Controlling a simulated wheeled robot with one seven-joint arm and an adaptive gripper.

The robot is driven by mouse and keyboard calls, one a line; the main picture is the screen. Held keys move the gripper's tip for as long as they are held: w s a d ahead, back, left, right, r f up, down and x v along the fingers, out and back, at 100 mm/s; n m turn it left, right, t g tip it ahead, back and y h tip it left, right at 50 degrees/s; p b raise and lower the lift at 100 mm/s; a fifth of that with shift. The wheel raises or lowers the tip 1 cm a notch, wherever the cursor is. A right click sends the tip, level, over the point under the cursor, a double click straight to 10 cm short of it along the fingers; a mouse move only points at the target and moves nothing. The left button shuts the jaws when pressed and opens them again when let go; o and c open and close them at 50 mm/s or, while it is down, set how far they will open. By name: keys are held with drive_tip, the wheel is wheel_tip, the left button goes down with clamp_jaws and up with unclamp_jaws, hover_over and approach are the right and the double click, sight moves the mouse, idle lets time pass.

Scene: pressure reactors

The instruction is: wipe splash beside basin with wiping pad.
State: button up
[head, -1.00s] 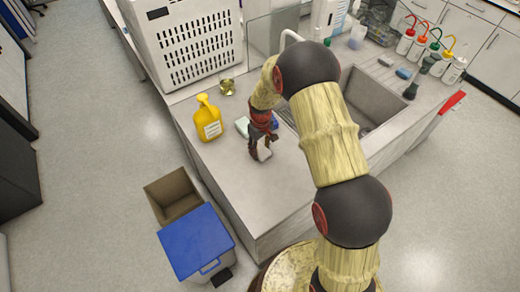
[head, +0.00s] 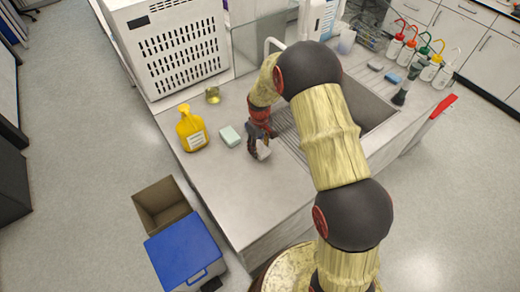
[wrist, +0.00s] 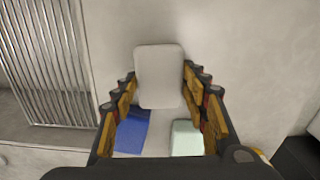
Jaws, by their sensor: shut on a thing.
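My gripper (wrist: 161,105) is shut on a pale grey pad (wrist: 159,76), which sticks out beyond the fingertips. In the head view the held pad (head: 263,151) is low over the grey counter, left of the basin (head: 366,112). I cannot tell whether it touches the counter. In the wrist view a flat blue item (wrist: 132,131) and a pale green block (wrist: 186,138) lie between and behind the fingers. The green block (head: 229,136) lies left of my gripper in the head view; the blue item is hidden there. No splash can be clearly made out.
A yellow bottle (head: 191,130) and a small yellowish glass item (head: 212,95) stand at the counter's left. A white perforated cabinet (head: 167,45) stands behind. Ridged drainboard (wrist: 46,62) adjoins the basin. Several wash bottles (head: 419,50) stand far right. The counter's front left is clear.

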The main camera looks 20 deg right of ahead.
drive_tip(key=shift+s+a+r, duration=0.15)
drive_tip(key=shift+r, duration=0.55)
drive_tip(key=shift+r+p, duration=0.6)
drive_tip(key=shift+r, duration=0.05)
drive_tip(key=shift+r+p, duration=0.8)
drive_tip(key=shift+r, duration=0.85)
